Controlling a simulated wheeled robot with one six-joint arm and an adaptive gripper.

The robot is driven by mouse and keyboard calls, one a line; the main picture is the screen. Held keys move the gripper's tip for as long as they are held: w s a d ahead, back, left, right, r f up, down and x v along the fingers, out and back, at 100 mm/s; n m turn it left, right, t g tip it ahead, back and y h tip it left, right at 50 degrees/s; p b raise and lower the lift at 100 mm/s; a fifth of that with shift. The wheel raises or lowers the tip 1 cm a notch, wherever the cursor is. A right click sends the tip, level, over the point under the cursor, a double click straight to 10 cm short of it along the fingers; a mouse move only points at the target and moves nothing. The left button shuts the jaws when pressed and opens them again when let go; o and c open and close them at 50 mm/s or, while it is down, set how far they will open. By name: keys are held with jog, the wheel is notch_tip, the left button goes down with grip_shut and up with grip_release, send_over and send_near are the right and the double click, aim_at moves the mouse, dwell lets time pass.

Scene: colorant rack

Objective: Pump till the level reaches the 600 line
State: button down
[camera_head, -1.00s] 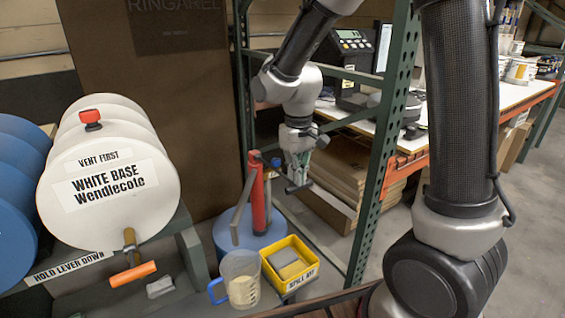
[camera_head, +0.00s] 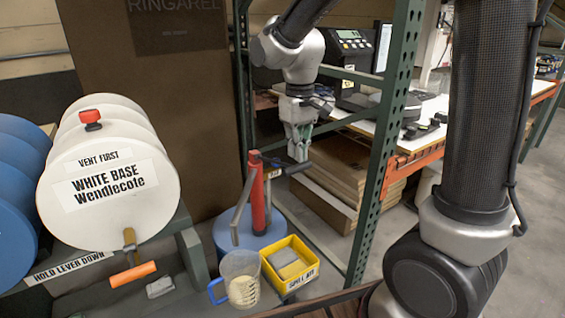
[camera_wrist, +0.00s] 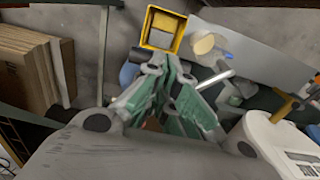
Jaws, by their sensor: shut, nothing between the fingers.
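A grey spout tube slants down the pump's left side. The clear jug (camera_head: 240,270) with a blue handle stands below in front and holds cream liquid in its lower part. Its scale lines are too small to read. My gripper (camera_head: 299,152) is shut and empty, pointing down at the handle's outer end; I cannot tell whether it touches. The wrist view shows the closed green-padded fingers (camera_wrist: 172,98) and the jug (camera_wrist: 206,44).
A yellow spill tray (camera_head: 299,281) with sponges stands right of the jug. A white base drum (camera_head: 110,205) with an orange-handled tap (camera_head: 132,274) lies at left. A green rack post (camera_head: 388,140) stands close right of my gripper, with flat cartons (camera_head: 345,185) behind.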

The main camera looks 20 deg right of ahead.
jog(key=shift+f, duration=7.3)
notch_tip(320, 180, up, 15)
jog(key=shift+f, duration=0.2)
jog(key=shift+f, duration=7.25)
notch_tip(320, 180, up, 14)
jog(key=shift+r, duration=0.2)
